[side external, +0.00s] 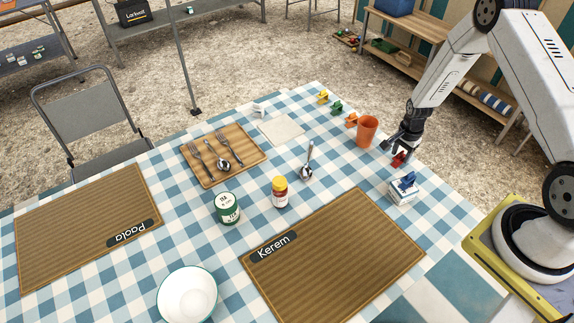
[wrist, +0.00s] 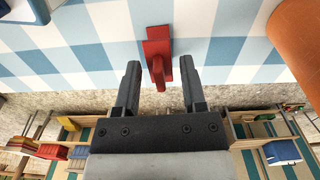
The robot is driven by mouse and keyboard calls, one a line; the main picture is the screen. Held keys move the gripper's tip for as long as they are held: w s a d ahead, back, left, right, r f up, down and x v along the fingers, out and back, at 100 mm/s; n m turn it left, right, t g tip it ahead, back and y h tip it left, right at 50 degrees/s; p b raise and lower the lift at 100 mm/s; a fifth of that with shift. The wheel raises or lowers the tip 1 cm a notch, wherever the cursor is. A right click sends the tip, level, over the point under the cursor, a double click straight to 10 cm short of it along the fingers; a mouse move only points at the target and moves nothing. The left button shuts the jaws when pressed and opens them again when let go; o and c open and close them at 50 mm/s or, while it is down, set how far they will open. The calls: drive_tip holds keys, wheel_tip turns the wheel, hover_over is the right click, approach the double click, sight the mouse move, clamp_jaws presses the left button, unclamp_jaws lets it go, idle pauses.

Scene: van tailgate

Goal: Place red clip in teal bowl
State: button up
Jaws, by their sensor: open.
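The red clip (side external: 400,159) is at the right edge of the checked tablecloth, just below my gripper (side external: 394,146). In the wrist view the red clip (wrist: 158,48) lies ahead of my gripper (wrist: 160,68), with its near end between the two fingertips. The fingers are apart, and a gap shows on either side of the clip. The bowl (side external: 187,295), white inside with a thin teal rim, stands at the front edge of the side view, left of the Kerem placemat. It looks empty.
An orange cup (side external: 367,131) stands close to my gripper, with orange, green and yellow clips beyond it. A green-white can (side external: 227,208), a yellow-lidded jar (side external: 280,192) and a spoon (side external: 307,162) stand or lie mid-table.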

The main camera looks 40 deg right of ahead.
drive_tip(key=shift+f, duration=0.8)
drive_tip(key=shift+c, duration=0.2)
clamp_jaws()
